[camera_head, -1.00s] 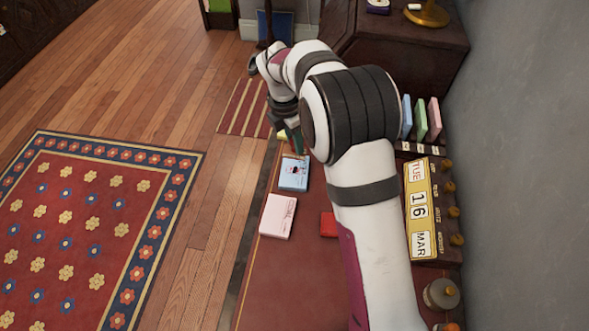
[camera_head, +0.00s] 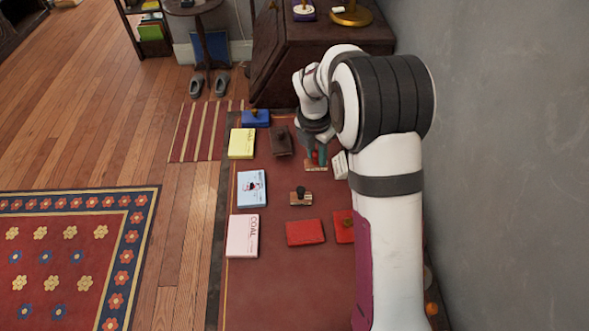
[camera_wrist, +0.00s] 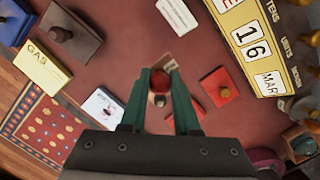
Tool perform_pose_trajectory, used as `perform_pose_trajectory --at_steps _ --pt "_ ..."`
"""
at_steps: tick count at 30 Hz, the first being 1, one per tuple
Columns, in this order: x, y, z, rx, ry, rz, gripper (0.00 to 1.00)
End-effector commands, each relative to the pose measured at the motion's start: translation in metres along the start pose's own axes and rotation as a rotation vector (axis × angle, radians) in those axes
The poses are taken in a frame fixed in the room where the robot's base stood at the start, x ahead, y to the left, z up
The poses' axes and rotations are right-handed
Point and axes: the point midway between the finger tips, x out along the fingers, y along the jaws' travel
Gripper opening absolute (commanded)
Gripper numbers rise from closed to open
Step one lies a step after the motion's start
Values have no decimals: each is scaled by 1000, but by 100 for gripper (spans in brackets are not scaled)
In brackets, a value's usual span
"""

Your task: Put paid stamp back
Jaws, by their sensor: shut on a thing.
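My gripper (camera_head: 316,154) is shut on a stamp with a round red knob and a wooden base (camera_head: 316,166). In the wrist view the red knob (camera_wrist: 160,82) sits between the two green fingers (camera_wrist: 163,108), and the base shows beyond it. The printing face is hidden, so I cannot read whether it says paid. I cannot tell if the base touches the desk (camera_head: 275,285). A second stamp, with a black knob (camera_head: 301,192), stands nearer on the desk; its knob (camera_wrist: 160,101) shows between the fingers in the wrist view.
Yellow (camera_head: 241,143), light-blue (camera_head: 251,188) and pink (camera_head: 242,236) booklets lie along the left edge. A blue pad (camera_head: 256,118), a brown pad (camera_head: 281,142) and red pads (camera_head: 305,232) lie around. A white card (camera_head: 340,166) is right of the gripper. A calendar (camera_wrist: 252,45) stands beyond the pads.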

Motion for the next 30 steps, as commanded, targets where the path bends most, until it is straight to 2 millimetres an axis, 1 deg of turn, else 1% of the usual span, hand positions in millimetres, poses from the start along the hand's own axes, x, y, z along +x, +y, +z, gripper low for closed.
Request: perform_pose_trajectory --at_steps 1,3,6,7,8,12,14,25,26,27,30 --pt "9 14 -8 -6 1 -1 0" --pt "19 30 -16 -4 0 -1 0" --pt "27 46 -23 -1 -1 0 0" --pt "29 48 -24 0 -1 0 0" --pt "32 50 -26 0 0 -1 0" --pt "60 51 -31 1 0 -3 0" --pt "67 51 -32 2 -1 -1 0" --pt "72 50 -32 2 -2 -1 0" --pt "72 51 -32 2 -2 -1 35" --pt "72 51 -32 2 -2 0 42" --pt "72 51 -32 2 -2 0 60"
